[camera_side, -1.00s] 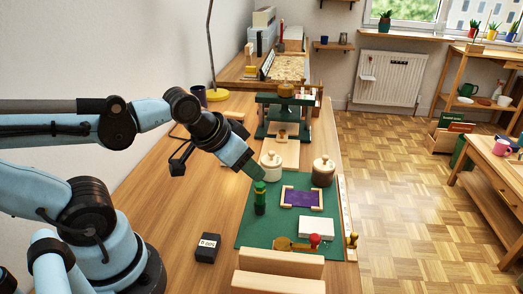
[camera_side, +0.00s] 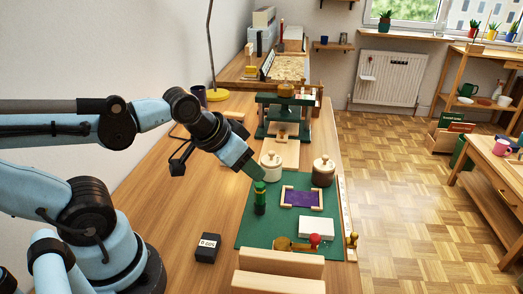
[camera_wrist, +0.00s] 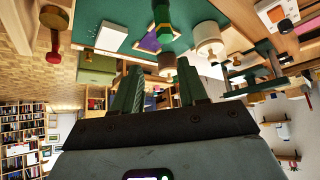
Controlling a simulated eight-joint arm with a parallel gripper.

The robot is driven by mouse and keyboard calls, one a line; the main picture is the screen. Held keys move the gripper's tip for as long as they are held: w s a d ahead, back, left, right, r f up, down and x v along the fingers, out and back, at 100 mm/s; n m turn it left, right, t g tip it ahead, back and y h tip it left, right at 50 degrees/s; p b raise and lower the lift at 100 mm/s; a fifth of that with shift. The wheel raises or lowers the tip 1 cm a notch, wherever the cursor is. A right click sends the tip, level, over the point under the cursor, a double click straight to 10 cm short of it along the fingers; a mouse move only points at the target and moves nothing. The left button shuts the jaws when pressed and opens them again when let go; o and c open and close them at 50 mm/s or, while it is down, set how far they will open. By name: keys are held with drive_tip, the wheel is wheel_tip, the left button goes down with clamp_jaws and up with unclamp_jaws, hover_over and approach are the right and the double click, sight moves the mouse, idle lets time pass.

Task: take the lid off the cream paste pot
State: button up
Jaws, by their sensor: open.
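The cream paste pot (camera_side: 271,166) stands upright at the far edge of the green mat (camera_side: 246,232) in the side view, with its round-knobbed lid on. In the wrist view a cream pot with a knob (camera_wrist: 208,36) shows at upper right. My gripper (camera_side: 258,174) is in the air just left of and near the pot, with its green fingers pointing down and right. The wrist view shows the fingers (camera_wrist: 158,88) apart with nothing between them. Whether a finger touches the pot cannot be told.
A darker pot with a pale lid (camera_side: 323,171) stands right of the cream pot. A green bottle-like object (camera_side: 260,203) stands close below my gripper. A purple piece in a wooden frame (camera_side: 300,198) and a white block (camera_side: 316,228) lie on the mat. A green press (camera_side: 285,108) stands behind.

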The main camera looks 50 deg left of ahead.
drive_tip(key=o, duration=1)
drive_tip(key=shift+c, duration=0.2)
wheel_tip(320, 180, up, 3)
drive_tip(key=g, duration=0.7)
hover_over(271, 152)
drive_tip(key=f, duration=0.5)
drive_tip(key=shift+w+a+f, duration=0.1)
drive_tip(key=shift+w+f, duration=0.15)
drive_tip(key=shift+f, duration=0.1)
drive_tip(key=shift+s+f, duration=0.2)
drive_tip(key=shift+f, duration=2.65)
